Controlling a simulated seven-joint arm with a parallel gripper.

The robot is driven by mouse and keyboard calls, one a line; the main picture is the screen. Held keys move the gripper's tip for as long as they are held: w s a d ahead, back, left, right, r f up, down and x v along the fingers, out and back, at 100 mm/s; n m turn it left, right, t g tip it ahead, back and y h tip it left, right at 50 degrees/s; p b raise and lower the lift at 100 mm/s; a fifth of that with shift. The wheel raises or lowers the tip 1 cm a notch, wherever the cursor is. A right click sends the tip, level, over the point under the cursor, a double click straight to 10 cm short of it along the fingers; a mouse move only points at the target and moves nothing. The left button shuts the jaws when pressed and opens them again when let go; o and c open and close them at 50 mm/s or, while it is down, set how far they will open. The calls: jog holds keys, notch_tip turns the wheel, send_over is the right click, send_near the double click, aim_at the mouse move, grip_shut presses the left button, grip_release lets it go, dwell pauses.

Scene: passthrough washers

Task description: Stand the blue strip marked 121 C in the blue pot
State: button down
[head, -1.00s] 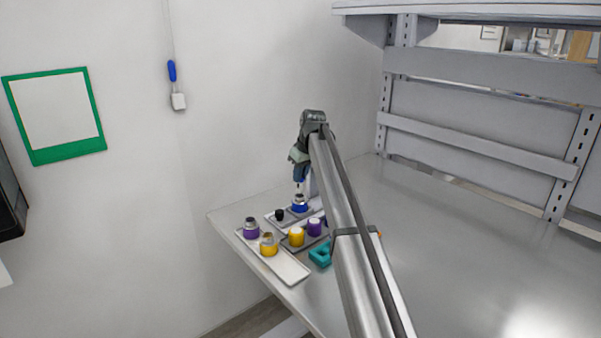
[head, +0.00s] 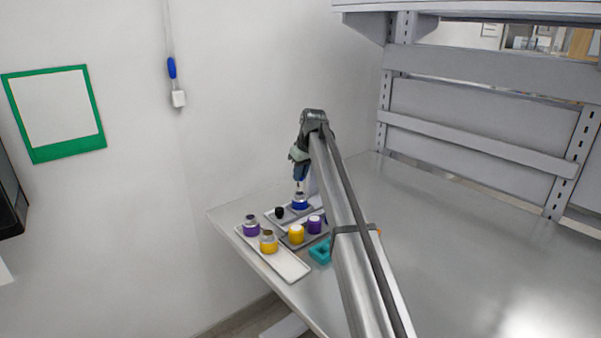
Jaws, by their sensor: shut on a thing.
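My gripper (head: 299,182) points down at the far left part of the bench, right above the blue pot (head: 300,205). The pot stands upright and has a grey metallic top. The gripper is shut on a thin thing that shows only as a small sliver between the fingers and the pot's mouth. I take it to be the blue strip; its mark is too small to read. I cannot tell whether its lower end is inside the pot.
A white tray (head: 290,268) in front holds a purple pot (head: 251,229) and a yellow pot (head: 268,242). Yellow (head: 296,234) and purple (head: 314,225) capped items, a black piece (head: 280,212) and a teal block (head: 319,252) are close by. The bench's right side is clear.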

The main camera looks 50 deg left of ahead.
jog(key=shift+f, duration=0.25)
jog(key=shift+f, duration=0.4)
jog(key=shift+f, duration=1.4)
dwell(1.0)
jog(key=c, duration=0.6)
grip_release()
jog(key=shift+r, duration=0.1)
jog(key=shift+r, duration=3.9)
